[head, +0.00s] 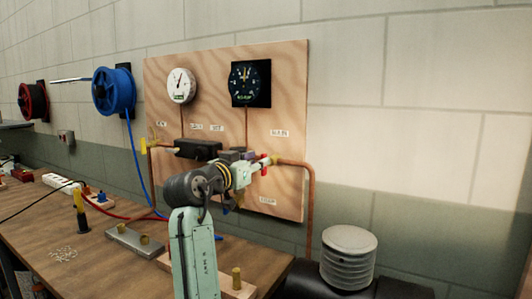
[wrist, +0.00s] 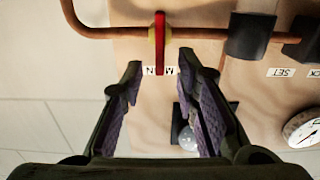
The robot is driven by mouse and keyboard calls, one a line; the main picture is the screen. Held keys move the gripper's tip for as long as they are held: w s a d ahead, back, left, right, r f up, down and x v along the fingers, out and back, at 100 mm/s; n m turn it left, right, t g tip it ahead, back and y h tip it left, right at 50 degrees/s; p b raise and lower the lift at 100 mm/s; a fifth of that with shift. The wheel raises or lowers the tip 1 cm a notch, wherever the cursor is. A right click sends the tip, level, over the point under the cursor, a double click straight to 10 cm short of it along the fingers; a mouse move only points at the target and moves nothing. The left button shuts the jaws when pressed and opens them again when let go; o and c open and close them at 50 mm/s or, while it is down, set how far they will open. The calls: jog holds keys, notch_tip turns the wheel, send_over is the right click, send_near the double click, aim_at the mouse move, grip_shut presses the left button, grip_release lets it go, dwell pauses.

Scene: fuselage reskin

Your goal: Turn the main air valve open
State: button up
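The main air valve's red lever (wrist: 160,42) sits on a yellow hub on a copper pipe, by a label reading MAIN in the wrist view. The lever stands across the pipe there. In the head view the red lever (head: 264,164) shows just right of my gripper (head: 252,167). In the wrist view my gripper (wrist: 158,82) is open, with purple-padded fingers spread to either side of the lever's line. The lever's end lies near the fingertips' level, and nothing is held. I cannot tell whether a finger touches it.
A wooden panel (head: 295,85) carries a white gauge (head: 181,85), a dark gauge (head: 250,83) and a black regulator (head: 198,149). A copper pipe (head: 311,205) runs down at right. The workbench (head: 50,229) below holds tools and blocks. A ribbed grey canister (head: 349,260) stands at lower right.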

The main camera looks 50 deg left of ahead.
aim_at(264, 176)
jog(key=shift+p+x, duration=0.65)
jog(key=shift+x, duration=1.6)
jog(key=shift+c, duration=0.2)
grip_shut()
